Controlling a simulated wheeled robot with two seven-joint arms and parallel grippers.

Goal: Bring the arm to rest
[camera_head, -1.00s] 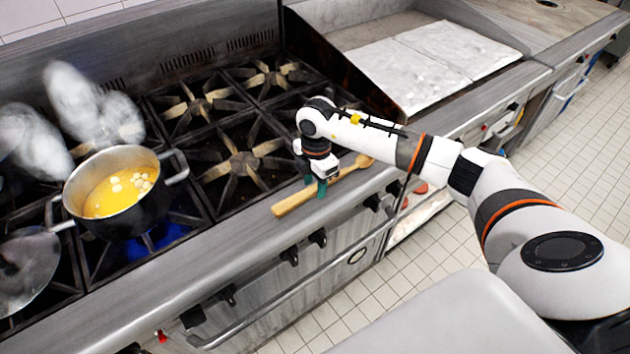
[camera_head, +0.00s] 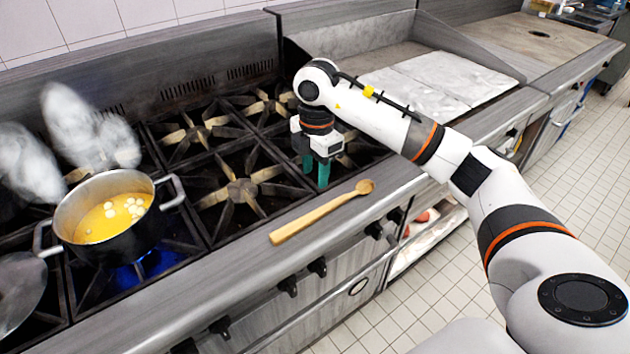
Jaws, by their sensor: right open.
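My right gripper (camera_head: 316,172) hangs pointing down above the right side of the stove, with its green fingers apart and nothing between them. A wooden spoon (camera_head: 318,213) lies on the steel front ledge of the stove (camera_head: 215,270), in front of and below the gripper. The spoon's bowl points to the right. The gripper is clear of the spoon. My left gripper is not in view.
A pot (camera_head: 112,222) of yellow liquid with pale pieces stands over a lit blue flame at the left, with steam above it. A lid (camera_head: 18,290) lies at the left edge. A flat griddle (camera_head: 440,80) is behind my right arm. Several burners are empty.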

